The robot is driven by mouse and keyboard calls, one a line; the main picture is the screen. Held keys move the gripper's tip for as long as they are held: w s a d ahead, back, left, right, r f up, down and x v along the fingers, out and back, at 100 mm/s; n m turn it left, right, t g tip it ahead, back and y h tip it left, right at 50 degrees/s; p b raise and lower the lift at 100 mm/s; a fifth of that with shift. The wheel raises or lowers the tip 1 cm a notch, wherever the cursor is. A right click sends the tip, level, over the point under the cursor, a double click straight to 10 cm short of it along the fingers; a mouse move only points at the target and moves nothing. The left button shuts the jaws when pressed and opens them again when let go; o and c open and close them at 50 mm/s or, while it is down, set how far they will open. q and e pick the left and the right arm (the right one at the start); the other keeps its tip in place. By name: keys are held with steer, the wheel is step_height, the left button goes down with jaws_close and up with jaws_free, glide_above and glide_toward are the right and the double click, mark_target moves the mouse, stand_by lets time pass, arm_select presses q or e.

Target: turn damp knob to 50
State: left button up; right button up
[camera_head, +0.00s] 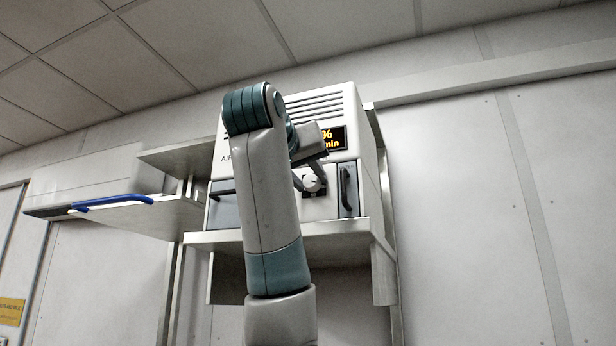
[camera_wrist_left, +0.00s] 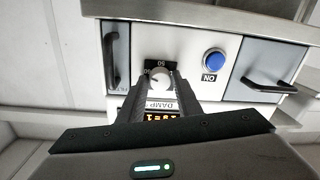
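The damp knob (camera_head: 314,183) is a small pale round knob on a dark plate, on the front of a white machine (camera_head: 345,105). In the left wrist view the knob (camera_wrist_left: 161,76) appears upside down beside the "DAMP" label (camera_wrist_left: 162,104), with a "50" mark near it. My left gripper (camera_head: 308,177) is at the knob, its fingers apart with one on each side. The fingers (camera_wrist_left: 160,84) straddle the knob in the wrist view; whether they touch it is unclear. The display (camera_head: 334,138) is partly hidden by my left arm. My right gripper is not in view.
A blue ON button (camera_wrist_left: 213,61) and dark-handled doors flank the knob in the wrist view. The machine stands on a shelf (camera_head: 330,233). A side shelf (camera_head: 150,217) with a blue bar (camera_head: 112,201) is at left. The wall at right is clear.

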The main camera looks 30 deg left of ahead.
arm_select(q)
steer(key=c, duration=0.6)
steer(key=shift+o, duration=0.2)
steer(key=shift+f+m+b, duration=0.2)
steer(key=shift+m+b, duration=1.25)
steer(key=shift+m, duration=0.15)
steer(key=m+b, duration=0.1)
steer(key=m, duration=0.1)
steer(key=shift+m+b, duration=0.3)
steer(key=shift+b, duration=0.05)
steer(key=m+b, duration=0.1)
steer(key=m, duration=0.3)
steer(key=shift+b, duration=0.35)
steer(key=shift+r+m+t+h+b, duration=0.1)
steer(key=shift+m+t+h+b, duration=0.3)
steer(key=shift+m, duration=1.8)
